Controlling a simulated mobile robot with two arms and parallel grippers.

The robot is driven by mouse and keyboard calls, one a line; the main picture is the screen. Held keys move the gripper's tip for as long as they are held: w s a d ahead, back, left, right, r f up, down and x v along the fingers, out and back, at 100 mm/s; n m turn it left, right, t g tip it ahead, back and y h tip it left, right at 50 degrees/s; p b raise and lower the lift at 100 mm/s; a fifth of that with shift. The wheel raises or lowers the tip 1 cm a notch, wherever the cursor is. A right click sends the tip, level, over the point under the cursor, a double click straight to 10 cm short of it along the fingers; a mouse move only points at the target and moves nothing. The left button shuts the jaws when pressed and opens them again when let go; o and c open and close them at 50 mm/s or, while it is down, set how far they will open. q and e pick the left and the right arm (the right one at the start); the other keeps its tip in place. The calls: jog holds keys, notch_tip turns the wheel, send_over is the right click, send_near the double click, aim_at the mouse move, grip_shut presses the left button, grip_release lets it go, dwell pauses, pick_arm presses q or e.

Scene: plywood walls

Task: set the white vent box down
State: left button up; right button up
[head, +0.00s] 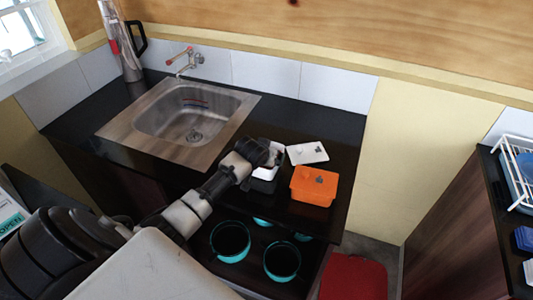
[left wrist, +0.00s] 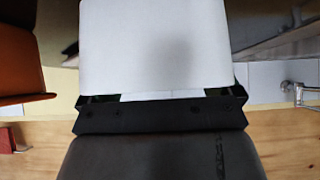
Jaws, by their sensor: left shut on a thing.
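My left gripper (head: 266,155) reaches over the dark counter, to the right of the sink. It is shut on the white vent box (head: 267,173), which shows only as a small white patch beneath the gripper in the head view, with a dark part below it. In the left wrist view the box's plain white face (left wrist: 155,50) fills the upper middle, close to the camera, above a black slotted edge. The gripper hides most of the box in the head view, and I cannot tell whether its underside touches the counter. My right gripper is not in view.
An orange box (head: 314,187) stands just right of the held box, near the counter's front edge. A white flat piece (head: 307,153) lies behind it. The sink (head: 190,115) is to the left. Teal-rimmed pots (head: 230,241) stand below the counter, and a red object (head: 354,277) is lower right.

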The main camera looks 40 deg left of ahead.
pick_arm(q)
jog(key=o, duration=0.8)
jog(key=shift+c, duration=0.2)
